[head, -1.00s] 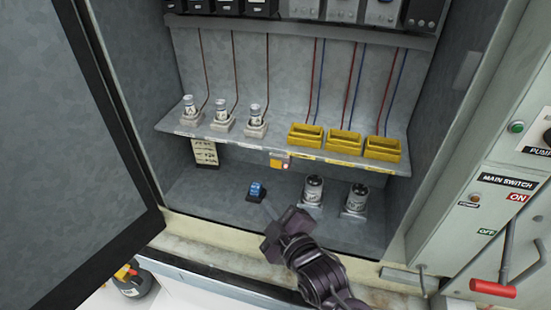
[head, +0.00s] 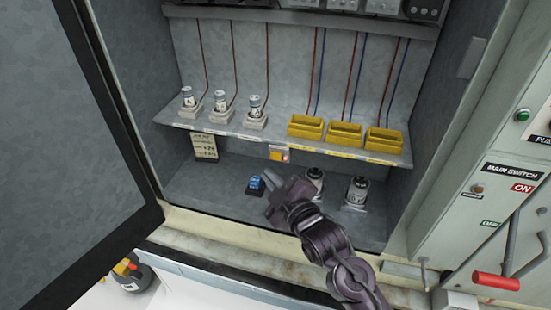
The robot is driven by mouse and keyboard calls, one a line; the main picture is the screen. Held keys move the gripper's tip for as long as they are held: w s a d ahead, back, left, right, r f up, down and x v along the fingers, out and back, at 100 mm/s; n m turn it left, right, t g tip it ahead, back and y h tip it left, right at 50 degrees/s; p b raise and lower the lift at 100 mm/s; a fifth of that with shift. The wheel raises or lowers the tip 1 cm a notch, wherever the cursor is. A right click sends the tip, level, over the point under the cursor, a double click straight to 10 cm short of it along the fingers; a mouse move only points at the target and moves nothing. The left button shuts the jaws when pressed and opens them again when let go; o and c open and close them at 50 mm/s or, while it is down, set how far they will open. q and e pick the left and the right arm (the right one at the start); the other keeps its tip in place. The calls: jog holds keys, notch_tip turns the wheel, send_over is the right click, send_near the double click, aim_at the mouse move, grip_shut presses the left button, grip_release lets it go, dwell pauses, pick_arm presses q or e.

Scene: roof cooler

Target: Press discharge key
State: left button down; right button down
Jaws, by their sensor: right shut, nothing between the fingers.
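A small blue block on a dark base (head: 255,186) sits on the cabinet floor. A small orange square plate (head: 276,154) is on the front edge of the shelf above, with a small red and white spot (head: 286,156) at its right side. No readable label tells me which of these is the discharge key. My right gripper (head: 267,176) is shut and empty, its thin fingertips just right of the blue block in the picture and below the orange plate. I cannot tell if it touches anything. My left gripper is out of view.
The shelf (head: 215,134) overhangs the cabinet floor and carries white-topped fuses (head: 221,102) and yellow trays (head: 344,133). Two cylinders (head: 357,192) stand right of my gripper, one partly hidden by it. The open door (head: 70,150) is at left, a red-handled switch (head: 496,281) at right.

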aim_at(276, 156)
jog(key=shift+w+d, duration=0.25)
jog(key=shift+w, duration=0.5)
jog(key=shift+w+d, duration=0.25)
jog(key=shift+w, duration=0.45)
dwell(1.0)
jog(key=shift+w+d, duration=0.1)
jog(key=shift+w, duration=0.3)
jog(key=shift+w+d, duration=0.15)
jog(key=shift+w, duration=0.2)
dwell(0.6)
jog(key=shift+s+p, duration=0.15)
jog(key=shift+p, duration=0.15)
jog(key=shift+s+a, duration=0.25)
jog(key=shift+s, duration=0.4)
